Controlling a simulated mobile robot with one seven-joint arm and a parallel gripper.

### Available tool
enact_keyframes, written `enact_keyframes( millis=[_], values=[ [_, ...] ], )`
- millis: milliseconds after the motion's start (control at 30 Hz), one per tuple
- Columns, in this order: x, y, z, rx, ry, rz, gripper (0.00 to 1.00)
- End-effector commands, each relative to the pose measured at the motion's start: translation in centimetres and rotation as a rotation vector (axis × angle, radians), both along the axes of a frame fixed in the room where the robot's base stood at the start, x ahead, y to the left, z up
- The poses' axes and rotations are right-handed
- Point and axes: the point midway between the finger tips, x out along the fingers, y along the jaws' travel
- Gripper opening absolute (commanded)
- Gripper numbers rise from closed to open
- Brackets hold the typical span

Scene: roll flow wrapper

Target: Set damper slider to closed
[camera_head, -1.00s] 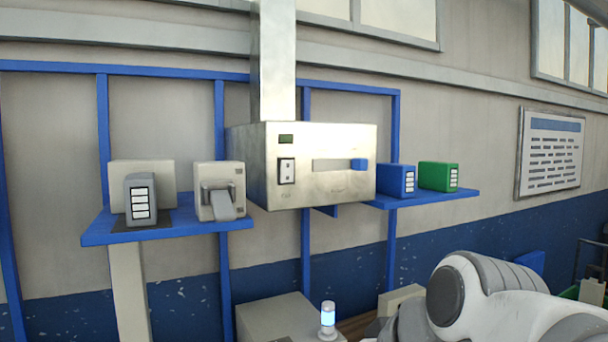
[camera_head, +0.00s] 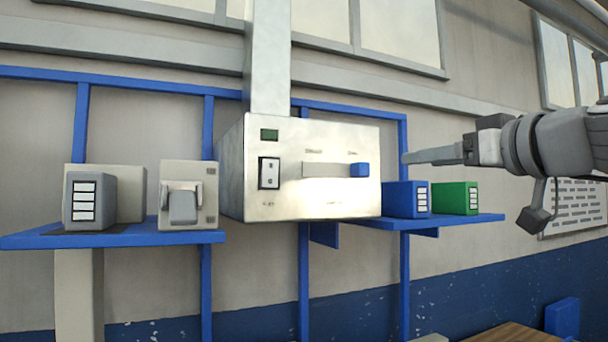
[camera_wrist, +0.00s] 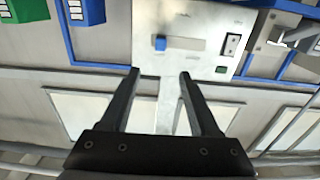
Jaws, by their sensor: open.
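The damper slider is a blue knob (camera_head: 360,170) at the right end of a horizontal slot (camera_head: 325,170) on the front of a metal box (camera_head: 300,205). In the wrist view, turned upside down, the blue knob (camera_wrist: 160,43) sits at the left end of the slot (camera_wrist: 188,44). My gripper (camera_head: 406,158) is to the right of the box in the head view, apart from the knob. In the wrist view its two fingers (camera_wrist: 157,75) are spread with nothing between them.
A blue box (camera_head: 405,200) and a green box (camera_head: 455,198) stand on the right blue shelf, below my gripper. A rocker switch (camera_head: 269,173) and a green display (camera_head: 269,135) are left of the slot. A left shelf (camera_head: 30,240) holds grey devices. A duct (camera_head: 268,60) rises above.

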Motion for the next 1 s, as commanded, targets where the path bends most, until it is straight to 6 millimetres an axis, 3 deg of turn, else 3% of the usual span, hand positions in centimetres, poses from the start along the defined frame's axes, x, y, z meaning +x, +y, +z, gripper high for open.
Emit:
enact_keyframes(
  millis=[600, 800, 1000],
  values=[
    [11.9, 5.0, 0.2, 0.002, 0.006, 0.003, 0.62],
    [14.3, 6.0, 0.1, 0.001, 0.005, 0.003, 0.62],
    [15.1, 6.3, 0.0, 0.001, 0.004, 0.001, 0.62]
  ],
)
